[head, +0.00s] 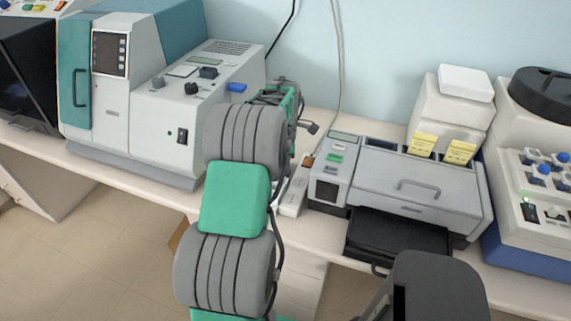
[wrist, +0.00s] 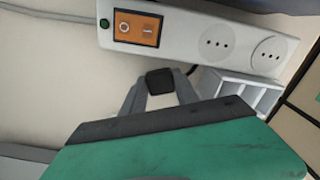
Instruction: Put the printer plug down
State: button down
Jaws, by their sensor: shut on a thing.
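The printer plug (wrist: 161,81) is a small dark block in the wrist view. My gripper (wrist: 160,92) is shut on it, one grey finger on each side. A thin dark cord shows just to the right of the plug. A white power strip (wrist: 188,52) lies beyond the fingertips, with an orange switch and two round sockets; both sockets in view look empty. The plug appears apart from the strip. In the head view my arm hides most of the gripper and the plug. The strip's near end (head: 290,205) shows beside my arm.
The grey printer (head: 405,185) stands right of the strip, its dark tray out in front. A large grey and teal machine (head: 180,105) stands to the left. A white slotted holder (wrist: 238,92) is beside the strip. The bench (head: 110,170) has a narrow bare front edge.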

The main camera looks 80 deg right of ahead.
jog(key=c, duration=0.9)
grip_release()
jog(key=shift+c, duration=0.2)
notch_tip(320, 180, up, 13)
jog(key=w+a+r, duration=0.1)
jog(key=w+a, duration=0.7)
jog(key=w, duration=0.5)
jog(key=w+a+m, duration=0.1)
jog(key=w+a, duration=0.4)
jog(key=a, duration=0.3)
jog(key=w+a, duration=0.6)
jog(key=a, duration=0.3)
jog(key=a+f+m+t, duration=0.1)
jog(key=a+f, duration=0.1)
jog(key=a, duration=1.2)
jog(key=s+a+f+m+t, duration=0.1)
jog(key=a+f+t, duration=0.1)
jog(key=a, duration=1.2)
jog(key=shift+a+t+b, duration=0.3)
jog(key=shift+a, duration=0.05)
